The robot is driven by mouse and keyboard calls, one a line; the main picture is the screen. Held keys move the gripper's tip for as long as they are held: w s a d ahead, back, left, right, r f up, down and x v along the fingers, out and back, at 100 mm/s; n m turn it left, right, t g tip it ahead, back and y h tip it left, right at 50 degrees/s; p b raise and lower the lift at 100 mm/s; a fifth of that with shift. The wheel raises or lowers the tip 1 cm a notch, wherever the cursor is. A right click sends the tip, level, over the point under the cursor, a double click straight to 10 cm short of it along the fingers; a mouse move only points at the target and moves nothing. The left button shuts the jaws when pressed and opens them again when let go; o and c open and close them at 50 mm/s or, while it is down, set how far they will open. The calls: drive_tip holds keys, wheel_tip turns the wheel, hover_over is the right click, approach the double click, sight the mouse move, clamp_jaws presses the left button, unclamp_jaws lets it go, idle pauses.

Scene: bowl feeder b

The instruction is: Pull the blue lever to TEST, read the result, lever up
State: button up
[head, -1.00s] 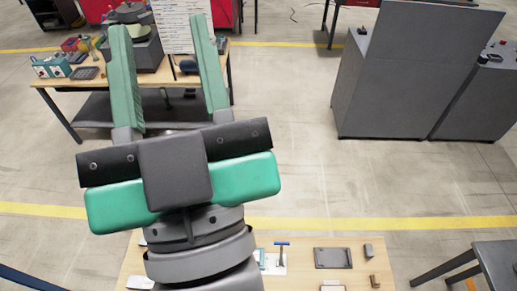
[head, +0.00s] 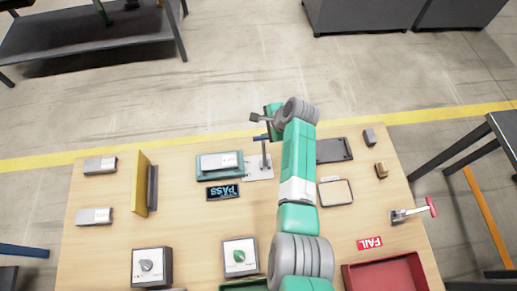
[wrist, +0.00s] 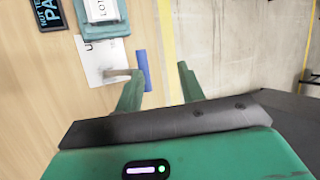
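The blue lever handle (head: 261,137) stands on a metal post on a white plate (head: 258,170) behind the middle of the workbench. In the wrist view the blue handle (wrist: 142,70) is close to the tip of the left finger; whether they touch I cannot tell. My gripper (wrist: 160,75) is open with nothing held between its fingers. A teal fixture (head: 219,163) with a white label is left of the lever. The dark display (head: 222,192) shows blue text that seems to read PASS in the head view; the wrist view cuts the display (wrist: 48,12) off.
A red FAIL label (head: 370,243) and a red bin (head: 386,273) are at the front right. A red-handled clamp (head: 415,212) is at the right edge. A yellow panel (head: 141,183) stands upright at left.

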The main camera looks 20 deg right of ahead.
sight(259, 138)
drive_tip(key=f, duration=0.2)
drive_tip(key=s+f, duration=0.1)
drive_tip(key=shift+s+a+f+m+g+y, duration=0.2)
drive_tip(key=shift+f+m+g+y, duration=0.1)
drive_tip(key=shift+f+m, duration=0.1)
drive_tip(key=b+x, duration=0.6)
drive_tip(key=x, duration=0.1)
drive_tip(key=shift+w+a+f+b, duration=0.1)
drive_tip(key=shift+w+f+b, duration=0.15)
drive_tip(key=shift+b, duration=0.1)
drive_tip(key=shift+c, duration=0.5)
clamp_jaws()
